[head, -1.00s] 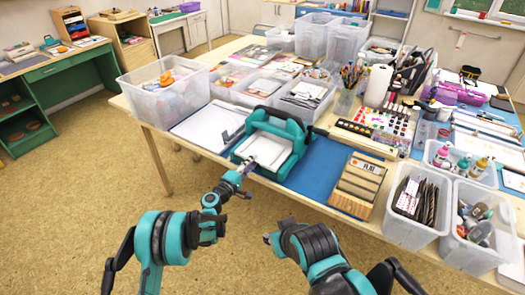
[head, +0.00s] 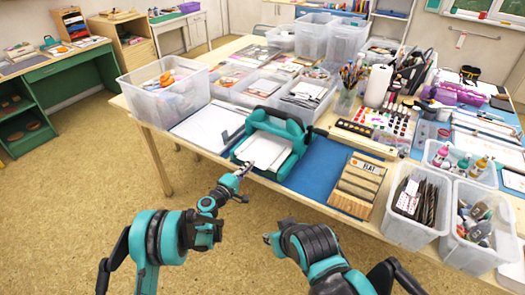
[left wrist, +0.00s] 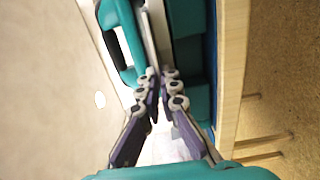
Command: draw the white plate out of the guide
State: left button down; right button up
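The white plate (head: 263,149) lies in the teal guide (head: 292,130) at the front of the table. Its near end sticks out of the guide towards my left gripper (head: 243,170). In the left wrist view the plate shows nearly edge-on as a pale strip (left wrist: 157,28), running up to the fingertips of my left gripper (left wrist: 160,80). These fingers are close together and appear shut on the plate's near edge, though the contact is small. My right gripper (head: 269,238) is low in front of the table, away from the guide; its fingers are too small to read.
Open floor (head: 130,200) lies in front of the table.

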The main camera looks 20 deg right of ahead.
pick_arm(q)
jog(key=v, duration=1.3)
jog(key=shift+a, duration=0.15)
dwell(1.0)
jog(key=shift+s, duration=0.1)
jog(key=shift+r, duration=0.1)
notch_tip(320, 180, up, 4)
jog(key=shift+f+p, duration=0.1)
jog(key=shift+p, duration=0.85)
